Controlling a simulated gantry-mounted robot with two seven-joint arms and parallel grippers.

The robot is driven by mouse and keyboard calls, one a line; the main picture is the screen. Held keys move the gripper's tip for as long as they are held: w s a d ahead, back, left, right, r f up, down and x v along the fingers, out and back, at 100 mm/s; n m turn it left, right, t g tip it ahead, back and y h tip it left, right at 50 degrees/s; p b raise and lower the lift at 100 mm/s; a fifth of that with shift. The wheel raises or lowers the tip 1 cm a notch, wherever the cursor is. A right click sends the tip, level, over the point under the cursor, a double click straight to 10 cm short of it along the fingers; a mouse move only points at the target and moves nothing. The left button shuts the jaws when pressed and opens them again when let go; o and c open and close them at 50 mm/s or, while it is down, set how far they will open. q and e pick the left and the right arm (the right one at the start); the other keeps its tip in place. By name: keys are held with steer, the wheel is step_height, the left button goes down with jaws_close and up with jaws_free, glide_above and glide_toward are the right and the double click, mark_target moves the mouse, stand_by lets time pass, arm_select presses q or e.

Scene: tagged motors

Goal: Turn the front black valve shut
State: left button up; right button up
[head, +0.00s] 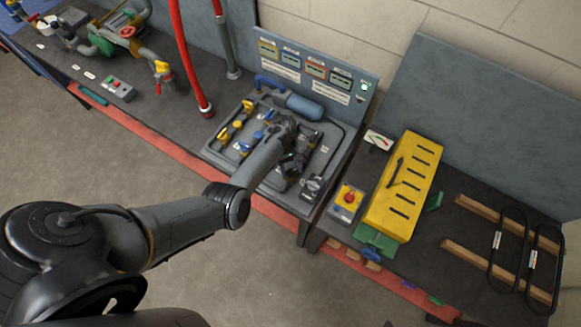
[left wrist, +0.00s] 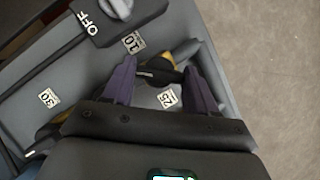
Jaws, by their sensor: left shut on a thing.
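My left arm reaches in from the left in the head view. Its gripper (head: 293,163) is over the right half of the grey valve panel (head: 213,149). In the left wrist view, the two purple fingers of the gripper (left wrist: 160,78) are on either side of a small black valve handle (left wrist: 158,72) and shut on it. Brass-coloured parts show at the handle's far side. In the head view the gripper and arm hide most of this valve. My right gripper is not in view.
A grey OFF switch (left wrist: 118,10) and numbered tags are close by in the left wrist view. In the head view, yellow valves (head: 223,133), a blue cylinder (head: 305,107) and a yellow slotted box (head: 403,186) surround the work spot.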

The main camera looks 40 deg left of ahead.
arm_select(q)
steer(key=m, duration=0.2)
steer(key=m+g+y, duration=0.1)
steer(key=m, duration=0.2)
steer(key=shift+w+m+y, duration=0.1)
steer(key=shift+m+y, duration=0.2)
steer(key=shift+d+m+g+y, duration=0.1)
steer(key=shift+m+g+y, duration=0.25)
steer(key=shift+m, duration=0.7)
steer(key=shift+d+m+g+y, duration=0.1)
steer(key=shift+m+g+y, duration=0.25)
steer(key=shift+m, duration=0.7)
steer(key=o, duration=1.1)
steer(key=shift+c, duration=0.2)
steer(key=shift+w, duration=0.1)
steer(key=shift+w+r, duration=0.2)
steer(key=shift+r, duration=0.35)
steer(key=p+v, duration=0.1)
steer(key=v, duration=0.8)
steer(key=shift+r, duration=0.3)
